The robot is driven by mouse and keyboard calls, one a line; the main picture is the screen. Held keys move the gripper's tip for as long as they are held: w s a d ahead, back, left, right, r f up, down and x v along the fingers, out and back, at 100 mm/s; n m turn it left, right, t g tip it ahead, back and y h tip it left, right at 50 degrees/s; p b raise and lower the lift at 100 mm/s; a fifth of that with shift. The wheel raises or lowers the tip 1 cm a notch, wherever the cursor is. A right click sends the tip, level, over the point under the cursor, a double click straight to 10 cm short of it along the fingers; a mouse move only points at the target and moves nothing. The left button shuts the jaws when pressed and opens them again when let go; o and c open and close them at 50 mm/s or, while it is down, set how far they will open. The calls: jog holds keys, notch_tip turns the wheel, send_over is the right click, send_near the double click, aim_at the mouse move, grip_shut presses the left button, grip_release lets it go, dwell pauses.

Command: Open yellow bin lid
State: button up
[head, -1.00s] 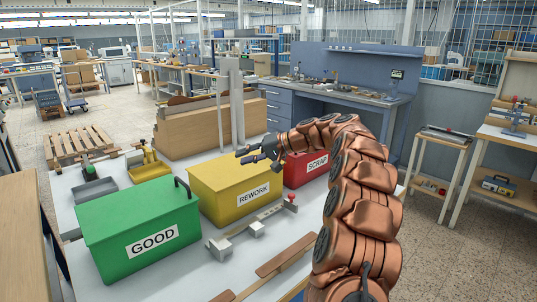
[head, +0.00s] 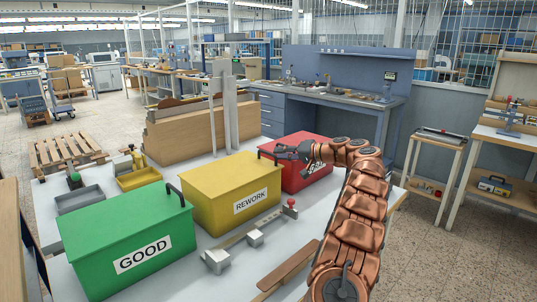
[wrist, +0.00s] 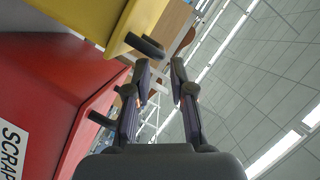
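The yellow bin (head: 232,192), labelled REWORK, stands between the green bin and the red bin with its lid closed. In the wrist view a corner of the yellow bin (wrist: 88,14) shows at top left, with its dark handle (wrist: 146,46) sticking out from the edge. My gripper (head: 277,152) is by the yellow bin's far right corner, in front of the red bin. In the wrist view my gripper (wrist: 160,66) is open and empty. The handle lies just beyond the left fingertip; whether they touch is unclear.
The red bin (head: 312,178), labelled SCRAP, is close beside my gripper; its side (wrist: 50,85) and dark handle (wrist: 100,118) show in the wrist view. The green bin (head: 120,240) stands at left. A wooden-handled tool (head: 287,265) lies on the white table in front.

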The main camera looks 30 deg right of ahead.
aim_at(268, 154)
jog(key=x, duration=0.5)
jog(key=shift+w+a+f+p, duration=0.15)
jog(key=shift+w+a+p, duration=0.05)
jog(key=shift+w+p, duration=0.2)
jog(key=shift+c, duration=0.4)
grip_shut()
